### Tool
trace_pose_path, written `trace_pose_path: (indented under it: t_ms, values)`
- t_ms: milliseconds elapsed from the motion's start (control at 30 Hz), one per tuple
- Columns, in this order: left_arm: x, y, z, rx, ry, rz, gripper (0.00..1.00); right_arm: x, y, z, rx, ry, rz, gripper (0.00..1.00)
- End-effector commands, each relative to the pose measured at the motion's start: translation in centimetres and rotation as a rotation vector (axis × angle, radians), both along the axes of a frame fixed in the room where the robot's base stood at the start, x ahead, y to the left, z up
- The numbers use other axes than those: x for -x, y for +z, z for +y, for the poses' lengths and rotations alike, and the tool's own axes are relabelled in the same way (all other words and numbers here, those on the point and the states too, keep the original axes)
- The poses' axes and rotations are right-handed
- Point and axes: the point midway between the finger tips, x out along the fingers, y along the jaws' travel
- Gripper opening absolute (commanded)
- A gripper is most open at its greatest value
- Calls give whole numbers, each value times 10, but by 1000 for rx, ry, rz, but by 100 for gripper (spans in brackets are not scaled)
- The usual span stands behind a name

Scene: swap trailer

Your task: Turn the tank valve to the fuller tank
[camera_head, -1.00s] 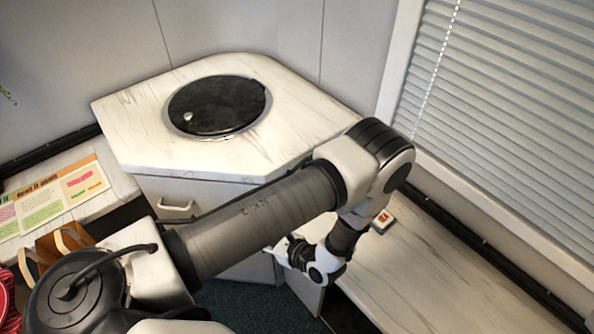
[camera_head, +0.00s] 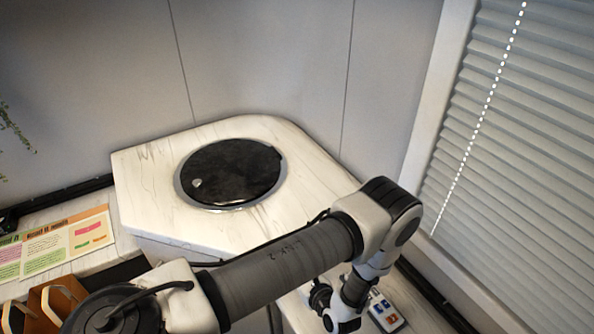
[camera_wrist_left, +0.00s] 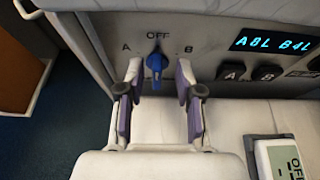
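In the left wrist view the blue tank valve knob (camera_wrist_left: 157,63) sits on a pale panel, its handle upright toward the OFF mark, between the letters A and B. A lit display (camera_wrist_left: 275,40) beside it reads "A8L B4L". My left gripper (camera_wrist_left: 159,80) is open and empty. Its two fingers stand left and right of the knob's line, with a gap between them; I cannot tell how far short of the knob the tips are. In the head view my left arm reaches down to the right, and the fingers are hidden. My right gripper is in neither view.
Buttons marked A and B (camera_wrist_left: 250,73) sit below the display. A white device (camera_wrist_left: 283,158) with a screen lies at lower right. In the head view a counter (camera_head: 150,185) holds a round black lid (camera_head: 232,171). Blinds (camera_head: 520,130) hang at right.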

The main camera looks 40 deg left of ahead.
Motion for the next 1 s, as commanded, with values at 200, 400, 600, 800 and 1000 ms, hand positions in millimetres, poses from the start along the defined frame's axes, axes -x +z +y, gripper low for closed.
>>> trace_pose_path:
  t_ms: [200,400,600,800,1000]
  values:
    - [-1,-2,4,-1,0,1,35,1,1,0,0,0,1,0]
    - [-1,-2,4,-1,0,0,0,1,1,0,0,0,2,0]
    - [-1,-2,4,0,0,0,0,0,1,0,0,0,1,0]
    - [0,-3,4,6,1,-19,0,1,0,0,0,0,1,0]
    - [2,-4,4,27,1,-88,0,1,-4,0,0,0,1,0]
